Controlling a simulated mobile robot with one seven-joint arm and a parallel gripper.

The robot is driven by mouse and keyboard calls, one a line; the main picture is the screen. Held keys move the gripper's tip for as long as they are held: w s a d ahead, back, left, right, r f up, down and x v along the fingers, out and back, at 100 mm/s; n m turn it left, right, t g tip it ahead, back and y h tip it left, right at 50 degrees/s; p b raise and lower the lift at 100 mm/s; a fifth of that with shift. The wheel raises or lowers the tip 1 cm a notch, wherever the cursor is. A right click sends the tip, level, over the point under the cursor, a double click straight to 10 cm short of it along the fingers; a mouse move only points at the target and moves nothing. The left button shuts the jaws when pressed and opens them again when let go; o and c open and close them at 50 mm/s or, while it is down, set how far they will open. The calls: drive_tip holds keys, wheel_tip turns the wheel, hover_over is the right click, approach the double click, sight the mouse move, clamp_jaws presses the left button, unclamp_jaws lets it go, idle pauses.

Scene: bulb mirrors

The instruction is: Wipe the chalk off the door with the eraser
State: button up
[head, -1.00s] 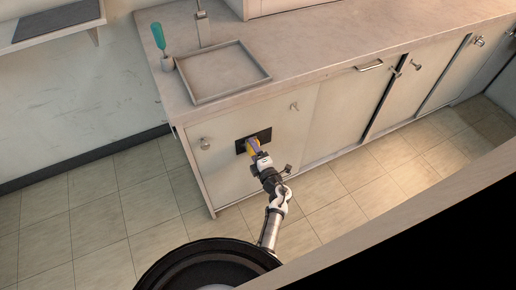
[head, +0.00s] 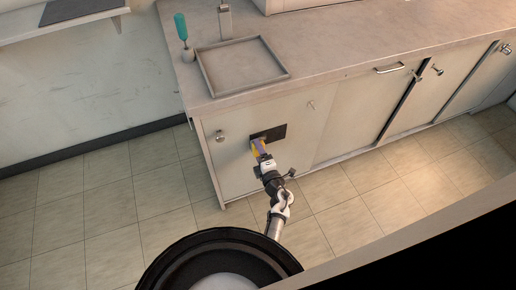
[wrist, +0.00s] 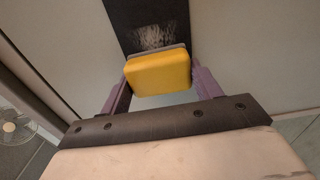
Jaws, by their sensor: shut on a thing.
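My gripper (wrist: 160,80) is shut on the yellow eraser (wrist: 158,73), with one purple finger on each side of it. The eraser's grey pad faces the black panel (wrist: 143,12) on the cabinet door (head: 238,165). A whitish chalk smear (wrist: 152,37) shows on the panel just beyond the eraser's edge. In the head view the eraser (head: 258,147) is at the panel's lower left part. I cannot tell whether the pad touches the panel. The panel behind the eraser is hidden.
The door has a round knob (head: 220,136) on the left and a small one (head: 311,105) at upper right. Above is a counter (head: 330,50) with a tray (head: 278,73) and a teal-handled tool (head: 181,27). The tiled floor (head: 110,215) at left is clear.

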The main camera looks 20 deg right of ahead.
drive_tip(key=shift+s+d+p, duration=0.15)
drive_tip(key=shift+s+p, duration=0.3)
drive_tip(key=shift+s, duration=1.95)
drive_tip(key=shift+s, duration=0.15)
drive_tip(key=s, duration=0.2)
drive_tip(key=shift+s+d, duration=0.1)
drive_tip(key=shift+s, duration=0.25)
